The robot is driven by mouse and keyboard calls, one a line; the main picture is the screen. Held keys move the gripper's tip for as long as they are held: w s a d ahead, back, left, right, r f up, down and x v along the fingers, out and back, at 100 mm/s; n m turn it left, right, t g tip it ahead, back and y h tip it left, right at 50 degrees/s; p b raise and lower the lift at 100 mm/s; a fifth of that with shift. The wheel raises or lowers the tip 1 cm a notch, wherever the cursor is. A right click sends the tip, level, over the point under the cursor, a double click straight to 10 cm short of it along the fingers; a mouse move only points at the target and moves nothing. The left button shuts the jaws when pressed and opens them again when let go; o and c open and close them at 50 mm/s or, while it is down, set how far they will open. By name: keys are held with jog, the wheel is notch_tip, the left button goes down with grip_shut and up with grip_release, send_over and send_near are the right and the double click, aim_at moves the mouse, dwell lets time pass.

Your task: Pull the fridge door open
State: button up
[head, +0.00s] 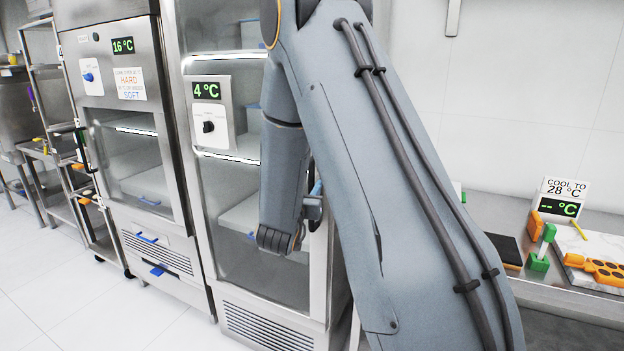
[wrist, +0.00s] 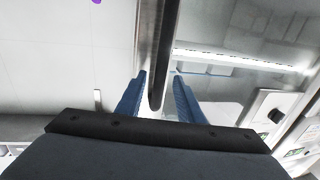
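The fridge with the 4 °C display (head: 207,90) has a tall glass door (head: 235,178) in a steel frame, which looks shut. My arm hides much of the door's right side. The door's bar handle (wrist: 163,45) shows in the wrist view as a dark bar running down between my fingers. My gripper (wrist: 158,92) is open, with a blue finger on each side of the bar and visible gaps beside it. In the head view my gripper is mostly hidden behind my arm, with only a bit of blue (head: 317,190) showing at the door's right edge.
A second steel cabinet with a 16 °C display (head: 123,45) stands left of the fridge. A rack (head: 60,130) stands farther left. A counter (head: 560,285) with tools and a "cool to 28 °C" sign (head: 562,190) is at the right. The floor (head: 110,300) in front looks clear.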

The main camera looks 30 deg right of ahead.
aim_at(310, 183)
jog(key=shift+p+x, duration=0.45)
jog(key=shift+x, duration=1.35)
grip_shut()
